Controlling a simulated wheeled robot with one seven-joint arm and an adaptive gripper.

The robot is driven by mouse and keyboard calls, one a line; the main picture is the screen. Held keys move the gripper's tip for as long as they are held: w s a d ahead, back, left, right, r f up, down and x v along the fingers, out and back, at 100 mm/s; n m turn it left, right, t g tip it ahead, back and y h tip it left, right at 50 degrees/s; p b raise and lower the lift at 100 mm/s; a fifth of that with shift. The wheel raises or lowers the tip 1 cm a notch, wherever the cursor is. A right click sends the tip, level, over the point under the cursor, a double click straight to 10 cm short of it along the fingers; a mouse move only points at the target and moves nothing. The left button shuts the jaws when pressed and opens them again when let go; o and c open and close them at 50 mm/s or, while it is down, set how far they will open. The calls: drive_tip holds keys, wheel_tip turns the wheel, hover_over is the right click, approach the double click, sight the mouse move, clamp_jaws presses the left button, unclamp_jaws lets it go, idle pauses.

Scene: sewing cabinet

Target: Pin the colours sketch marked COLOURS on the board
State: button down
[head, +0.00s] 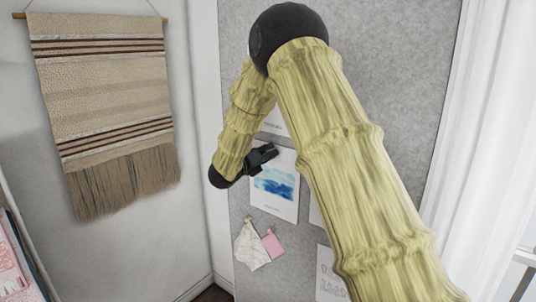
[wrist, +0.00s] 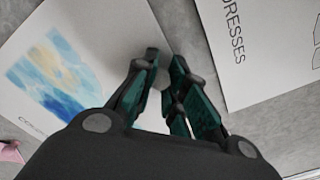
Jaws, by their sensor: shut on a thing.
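The colours sketch (head: 274,205) is a white sheet with a blue watercolour patch, in front of the grey board (head: 375,60). In the wrist view the sketch (wrist: 85,22) lies at the left, tilted, with blue and yellow paint and a partly hidden caption starting "CO". My gripper (head: 266,154) is at the sketch's upper left in the head view. In the wrist view my gripper (wrist: 165,60) has its fingers close together at the sheet's right edge, shut on it. The fingers hide part of the edge. I cannot tell whether the sheet touches the board.
A sheet marked "DRESSES" (wrist: 265,75) is close to the right of my fingers. A pale swatch (head: 248,250) and a pink swatch (head: 272,243) hang below the sketch. Another sheet (head: 328,285) is lower right. A woven hanging (head: 105,90) is on the left wall.

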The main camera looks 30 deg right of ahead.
drive_tip(key=shift+d, duration=0.15)
drive_tip(key=c, duration=1.4)
unclamp_jaws()
